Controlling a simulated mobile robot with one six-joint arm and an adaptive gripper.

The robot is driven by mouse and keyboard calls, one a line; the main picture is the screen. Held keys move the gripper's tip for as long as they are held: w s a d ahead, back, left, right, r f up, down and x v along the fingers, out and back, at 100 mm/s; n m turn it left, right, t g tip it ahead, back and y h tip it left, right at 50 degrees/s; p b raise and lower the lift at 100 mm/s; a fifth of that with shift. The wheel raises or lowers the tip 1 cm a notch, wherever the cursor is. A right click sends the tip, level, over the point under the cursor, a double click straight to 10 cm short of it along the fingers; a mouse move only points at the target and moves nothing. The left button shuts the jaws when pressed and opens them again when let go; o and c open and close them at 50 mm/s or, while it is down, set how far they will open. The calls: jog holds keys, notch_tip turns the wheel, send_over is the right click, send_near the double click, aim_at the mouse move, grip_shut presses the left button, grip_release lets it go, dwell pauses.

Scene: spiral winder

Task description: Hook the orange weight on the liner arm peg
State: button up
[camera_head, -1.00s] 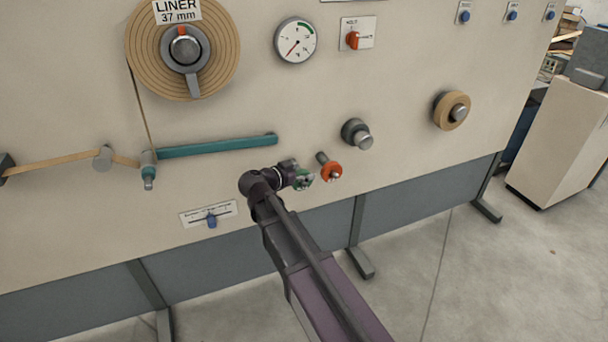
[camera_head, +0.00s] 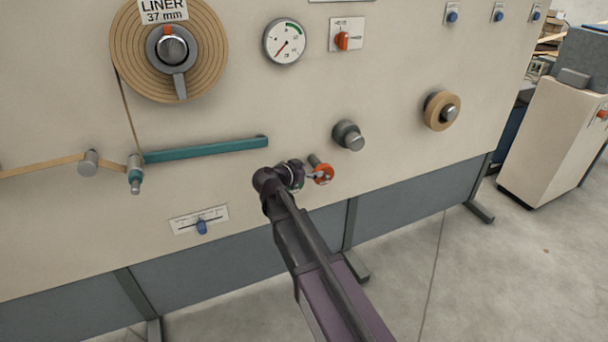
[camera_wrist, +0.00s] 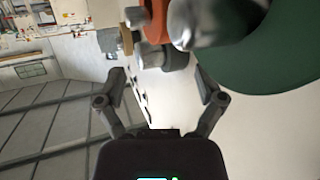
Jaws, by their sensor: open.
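The orange weight (camera_head: 322,175) is at a peg (camera_head: 315,160) low on the panel, right of my gripper (camera_head: 298,178) in the head view. A green thing beside it is mostly hidden behind my gripper. In the wrist view, my gripper (camera_wrist: 165,85) has its fingers spread with nothing between them. There a large dark green round thing (camera_wrist: 265,60) fills the upper right, close to the camera, and an orange part (camera_wrist: 158,18) shows at the top. The teal liner arm (camera_head: 205,150) is up and left of my gripper. I cannot make out its peg clearly.
A grey knob (camera_head: 348,135) and a tan roll (camera_head: 441,111) stick out from the panel above and right of the weight. The liner roll (camera_head: 140,75), a gauge (camera_head: 285,42) and an orange switch (camera_head: 342,41) are higher. Open floor lies at lower right.

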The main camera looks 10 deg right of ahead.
aim_at(323, 167)
jog(key=shift+b+x, duration=0.75)
jog(key=shift+x, duration=2.35)
grip_shut()
jog(key=shift+s, duration=0.35)
